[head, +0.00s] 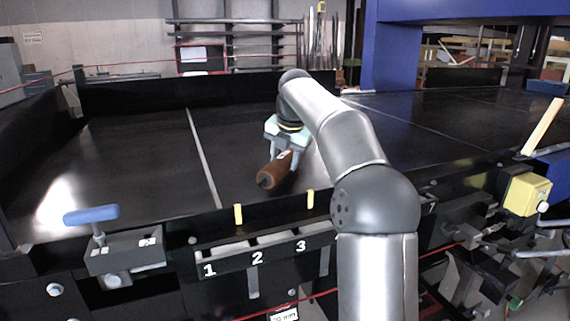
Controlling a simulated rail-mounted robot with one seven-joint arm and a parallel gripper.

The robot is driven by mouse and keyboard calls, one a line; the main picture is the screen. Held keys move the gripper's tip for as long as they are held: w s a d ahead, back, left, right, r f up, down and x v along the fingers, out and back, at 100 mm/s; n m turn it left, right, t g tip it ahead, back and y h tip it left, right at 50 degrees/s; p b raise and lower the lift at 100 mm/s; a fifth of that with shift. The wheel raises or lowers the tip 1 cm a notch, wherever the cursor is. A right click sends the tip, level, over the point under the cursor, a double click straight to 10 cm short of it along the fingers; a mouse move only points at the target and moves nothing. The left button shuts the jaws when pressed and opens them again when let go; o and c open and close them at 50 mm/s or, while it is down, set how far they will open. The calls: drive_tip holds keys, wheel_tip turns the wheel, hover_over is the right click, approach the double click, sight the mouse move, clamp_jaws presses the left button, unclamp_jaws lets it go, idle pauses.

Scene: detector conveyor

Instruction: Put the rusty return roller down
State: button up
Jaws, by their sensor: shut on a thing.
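The rusty return roller (272,174) is a brown cylinder with a dark end facing the camera. My gripper (284,155) is shut on it and points downward over the black conveyor belt (150,165). The roller lies roughly level, its near end toward the front edge of the belt. I cannot tell whether it touches the belt or hangs just above it. The far part of the roller is hidden by my gripper.
Numbered slots 1, 2 and 3 (256,258) with yellow posts (238,214) line the front rail. A blue-handled lever (91,215) stands at left. A blue frame (389,50) spans the belt at right. The left part of the belt is clear.

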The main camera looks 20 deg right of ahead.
drive_tip(key=shift+s+f, duration=0.1)
drive_tip(key=shift+f, duration=0.7)
drive_tip(key=shift+f, duration=0.15)
drive_tip(key=o, duration=1.4)
drive_tip(key=p+v, duration=0.1)
drive_tip(key=v, duration=1.1)
drive_tip(key=shift+a, duration=0.1)
